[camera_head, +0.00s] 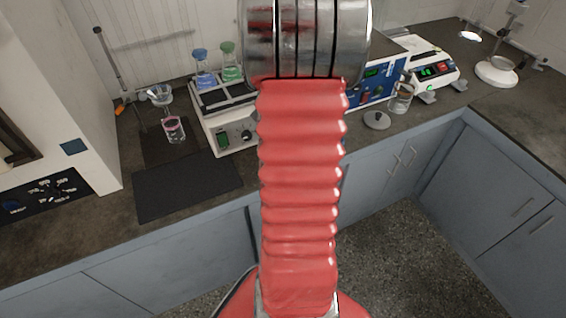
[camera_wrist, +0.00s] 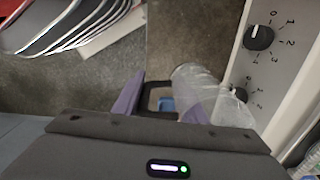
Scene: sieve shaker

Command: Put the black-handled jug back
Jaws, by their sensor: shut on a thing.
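The jug (camera_wrist: 188,80) is clear, with a black handle (camera_wrist: 146,101). It shows at the middle right of the wrist view. My gripper (camera_wrist: 160,103) has purple fingers, one on each side of the handle, and is shut on it. The jug's body lies beyond the fingers, close to a pale panel. I cannot tell whether the jug touches the counter. In the head view my red-sleeved arm hides my gripper and the held jug.
The pale panel (camera_wrist: 275,60) with dials runs along the right of the wrist view. In the head view, a hotplate unit (camera_head: 222,140) bears flasks, a dark mat (camera_head: 185,190) lies bare, and a clear glass vessel (camera_head: 402,97) stands by a blue-fronted device (camera_head: 372,90).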

